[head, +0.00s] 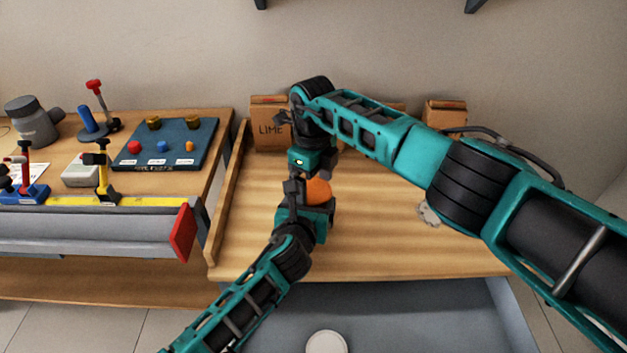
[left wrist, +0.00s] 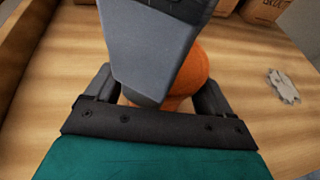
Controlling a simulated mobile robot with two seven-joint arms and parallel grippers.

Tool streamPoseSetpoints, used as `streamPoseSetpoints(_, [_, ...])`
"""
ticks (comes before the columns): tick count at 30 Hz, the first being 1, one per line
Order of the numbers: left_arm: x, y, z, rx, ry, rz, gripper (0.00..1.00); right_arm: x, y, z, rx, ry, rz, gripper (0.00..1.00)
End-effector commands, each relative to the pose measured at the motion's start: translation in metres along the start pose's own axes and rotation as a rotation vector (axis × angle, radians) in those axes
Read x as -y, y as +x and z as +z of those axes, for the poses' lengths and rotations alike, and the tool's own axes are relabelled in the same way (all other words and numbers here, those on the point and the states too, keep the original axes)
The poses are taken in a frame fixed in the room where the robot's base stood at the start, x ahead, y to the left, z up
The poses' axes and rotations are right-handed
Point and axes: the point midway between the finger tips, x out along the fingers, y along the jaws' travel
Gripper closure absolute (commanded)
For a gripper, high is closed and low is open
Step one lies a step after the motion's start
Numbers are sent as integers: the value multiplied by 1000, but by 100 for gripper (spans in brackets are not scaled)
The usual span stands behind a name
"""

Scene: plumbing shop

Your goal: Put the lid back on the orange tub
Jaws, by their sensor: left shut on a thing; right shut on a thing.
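The orange tub (head: 318,191) stands over the wooden bench, partly hidden by my grippers. In the left wrist view the orange tub (left wrist: 195,75) sits between the fingers of my left gripper (left wrist: 158,100), which is shut on its sides. In the head view my left gripper (head: 308,200) reaches it from the front. My right gripper (head: 312,172) is directly above the tub, pointing down and shut. Its grey body covers much of the tub in the left wrist view. The lid cannot be made out; what the right gripper holds is hidden from both cameras.
Cardboard boxes (head: 268,130) stand along the back of the wooden bench (head: 375,245). A small grey flat piece (head: 428,213) lies on the right. A raised wooden edge (head: 228,195) bounds the left. The neighbouring bench holds a blue board (head: 178,137), clamps and a red vise end (head: 183,233).

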Motion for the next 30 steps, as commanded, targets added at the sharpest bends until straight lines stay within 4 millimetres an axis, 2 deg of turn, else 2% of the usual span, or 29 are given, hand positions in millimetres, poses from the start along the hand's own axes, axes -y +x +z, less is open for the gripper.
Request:
streamPoseSetpoints(4, [1, 0, 1, 3, 2, -2, 72, -1, 7, -1, -3, 2, 1, 36])
streamPoseSetpoints(5, [1, 0, 1, 3, 2, -2, 72, -1, 8, -1, -3, 2, 1, 41])
streamPoseSetpoints(12, [2, 0, 2, 6, 2, -3, 72, -1, 12, -2, -6, 3, 2, 41])
streamPoseSetpoints(22, [2, 0, 4, 11, 1, -5, 72, 0, 12, -3, -7, 4, 1, 41])
streamPoseSetpoints(30, [2, 0, 6, 13, 1, -4, 73, -1, 3, -4, -13, 9, -23, 41])
